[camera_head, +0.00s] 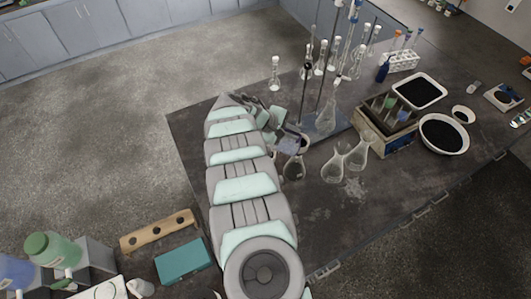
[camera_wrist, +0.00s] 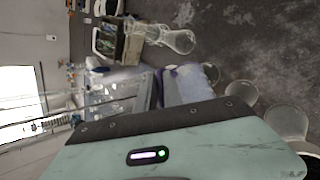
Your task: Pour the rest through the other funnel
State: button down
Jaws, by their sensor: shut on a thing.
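My gripper (camera_head: 290,142) is at the end of my arm, left of the retort stand. It is shut on a small vessel whose shape is mostly hidden by the fingers. In the wrist view a lilac finger (camera_wrist: 188,86) shows beyond the teal housing. A conical flask with dark contents (camera_head: 294,170) is just below my gripper in the head view; I cannot tell whether they touch. Two clear flasks (camera_head: 333,167) (camera_head: 358,156) stand to its right. A clear flask (camera_wrist: 178,40) also shows in the wrist view. Glassware at the stand base (camera_head: 325,122) is partly hidden; I cannot pick out the funnels.
An open wooden box (camera_head: 398,143) holding bottles stands right of the flasks. Beyond it are a white tray (camera_head: 432,80) and a bowl (camera_head: 458,126) of black grains. Tall cylinders (camera_head: 354,62) crowd the back edge. Bench surface in front of the flasks is clear.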

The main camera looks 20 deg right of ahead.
jog(key=shift+w+a+g+h+b, duration=0.2)
jog(key=shift+a+h+b, duration=0.35)
jog(key=shift+b, duration=0.8)
jog(key=shift+w+a+g+h+b, duration=0.15)
jog(key=shift+a+h+b, duration=0.4)
jog(key=shift+b, duration=0.75)
dwell(0.9)
jog(key=shift+w+a+f+n+h+b, duration=0.15)
jog(key=shift+h+b, duration=0.3)
jog(key=shift+b, duration=1)
jog(key=shift+a+f+n+h+b, duration=0.2)
jog(key=shift+h+b, duration=0.25)
jog(key=shift+b, duration=1)
dwell(0.5)
jog(key=shift+w+a+r+h+b, duration=0.15)
jog(key=shift+a+h+b, duration=0.15)
jog(key=shift+b, duration=1)
